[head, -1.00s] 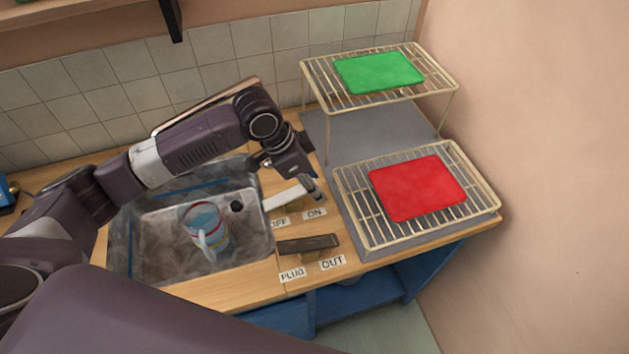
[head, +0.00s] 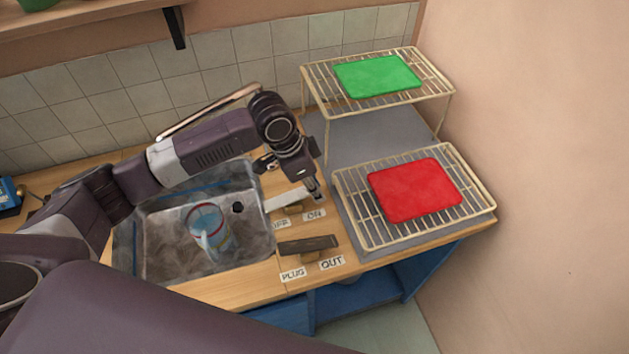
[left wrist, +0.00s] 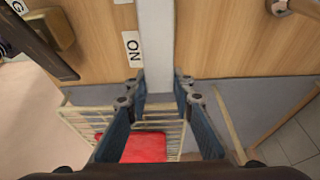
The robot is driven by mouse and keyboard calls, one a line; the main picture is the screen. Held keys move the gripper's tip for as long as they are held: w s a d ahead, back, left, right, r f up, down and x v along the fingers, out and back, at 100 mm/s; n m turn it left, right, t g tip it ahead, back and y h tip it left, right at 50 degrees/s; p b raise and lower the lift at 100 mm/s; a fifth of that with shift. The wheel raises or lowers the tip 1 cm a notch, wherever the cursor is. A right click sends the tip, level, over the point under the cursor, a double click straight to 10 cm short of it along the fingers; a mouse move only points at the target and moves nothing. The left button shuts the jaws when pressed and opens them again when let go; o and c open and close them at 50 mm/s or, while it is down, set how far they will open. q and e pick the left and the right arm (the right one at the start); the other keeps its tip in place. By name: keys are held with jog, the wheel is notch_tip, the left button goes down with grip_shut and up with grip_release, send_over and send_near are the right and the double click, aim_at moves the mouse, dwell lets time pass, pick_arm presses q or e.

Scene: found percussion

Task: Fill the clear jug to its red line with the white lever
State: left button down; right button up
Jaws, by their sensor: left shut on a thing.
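The clear jug (head: 212,228) stands in the sink, with a red band near its top. I cannot make out its water level. The white lever (head: 287,201) lies on the counter right of the sink, between the OFF label (head: 281,224) and the ON label (head: 315,215). My left gripper (head: 314,191) is shut on the lever's right end, on the ON side. In the left wrist view, the white lever (left wrist: 157,40) runs down between the two fingers (left wrist: 160,88). My right gripper is not in view.
A dark lever (head: 307,244) with PLUG and OUT labels sits in front of the white one. Wire racks stand at the right, holding a green board (head: 378,76) and a red board (head: 415,189). A round drain hole (head: 238,207) shows in the sink (head: 160,262).

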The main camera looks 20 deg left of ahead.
aim_at(302, 191)
pick_arm(q)
jog(key=shift+w, duration=0.1)
jog(key=c, duration=1.6)
grip_release()
jog(key=v, duration=1.2)
jog(key=shift+d, duration=0.2)
